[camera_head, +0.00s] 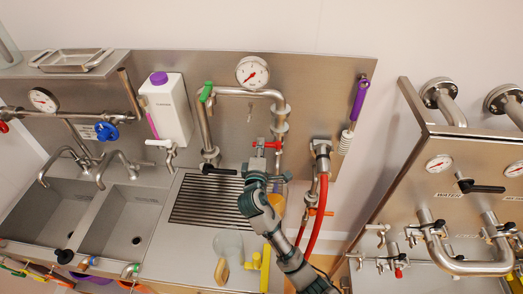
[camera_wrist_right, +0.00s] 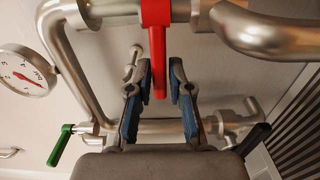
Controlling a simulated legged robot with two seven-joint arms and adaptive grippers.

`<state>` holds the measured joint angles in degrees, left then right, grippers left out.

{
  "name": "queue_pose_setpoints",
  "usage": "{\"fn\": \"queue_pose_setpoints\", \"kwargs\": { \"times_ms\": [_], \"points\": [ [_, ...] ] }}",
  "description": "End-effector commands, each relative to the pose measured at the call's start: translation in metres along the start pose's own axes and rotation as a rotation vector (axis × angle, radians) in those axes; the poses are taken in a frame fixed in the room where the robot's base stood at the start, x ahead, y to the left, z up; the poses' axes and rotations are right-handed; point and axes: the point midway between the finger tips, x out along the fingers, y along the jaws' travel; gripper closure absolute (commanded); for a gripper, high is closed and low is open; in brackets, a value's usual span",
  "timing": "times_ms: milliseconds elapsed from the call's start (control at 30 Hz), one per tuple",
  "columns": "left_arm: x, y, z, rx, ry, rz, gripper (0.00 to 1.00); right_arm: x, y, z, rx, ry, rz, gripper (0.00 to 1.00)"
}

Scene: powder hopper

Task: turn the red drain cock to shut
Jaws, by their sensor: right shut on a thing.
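The red drain cock (camera_head: 268,144) sits on the steel pipework above the right end of the slotted drainer in the head view. In the right wrist view its red lever (camera_wrist_right: 157,55) comes down from the top edge, in line with the gripper. My right gripper (camera_head: 263,166) reaches up to it from below. In the right wrist view the blue-padded fingers (camera_wrist_right: 161,85) stand on either side of the lever's lower end, shut on it. Part of the pipe behind the gripper is hidden. My left gripper is not in view.
A green lever (camera_head: 206,91) and a black lever (camera_head: 219,170) are on pipes to the left. A red hose (camera_head: 318,215) hangs close on the right. A clear jug (camera_head: 229,246) and a yellow fitting (camera_head: 257,262) are near the forearm. Sinks (camera_head: 128,221) lie left.

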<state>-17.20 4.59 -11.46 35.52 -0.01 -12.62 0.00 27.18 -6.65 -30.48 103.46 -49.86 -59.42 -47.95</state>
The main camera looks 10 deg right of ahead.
Motion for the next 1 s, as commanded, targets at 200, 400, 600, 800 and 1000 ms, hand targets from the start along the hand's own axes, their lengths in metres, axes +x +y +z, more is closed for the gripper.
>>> {"fn": "queue_pose_setpoints", "kwargs": {
  "times_ms": [200, 400, 600, 800, 1000],
  "points": [
    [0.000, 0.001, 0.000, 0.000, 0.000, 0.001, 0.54, 0.001, -0.001, -0.002, 0.000, 0.004, -0.001, 0.54],
    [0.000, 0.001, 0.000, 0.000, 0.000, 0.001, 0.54, -0.001, 0.001, -0.001, 0.001, 0.003, 0.001, 0.54],
    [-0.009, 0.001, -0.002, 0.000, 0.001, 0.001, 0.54, -0.024, 0.002, -0.001, 0.001, 0.005, -0.001, 0.54],
    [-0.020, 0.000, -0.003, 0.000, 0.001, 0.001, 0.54, -0.063, 0.002, 0.000, 0.002, 0.003, -0.002, 0.54],
    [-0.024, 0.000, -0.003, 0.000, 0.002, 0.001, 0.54, -0.088, 0.001, -0.001, 0.000, 0.003, 0.001, 0.54]
  ]
}}
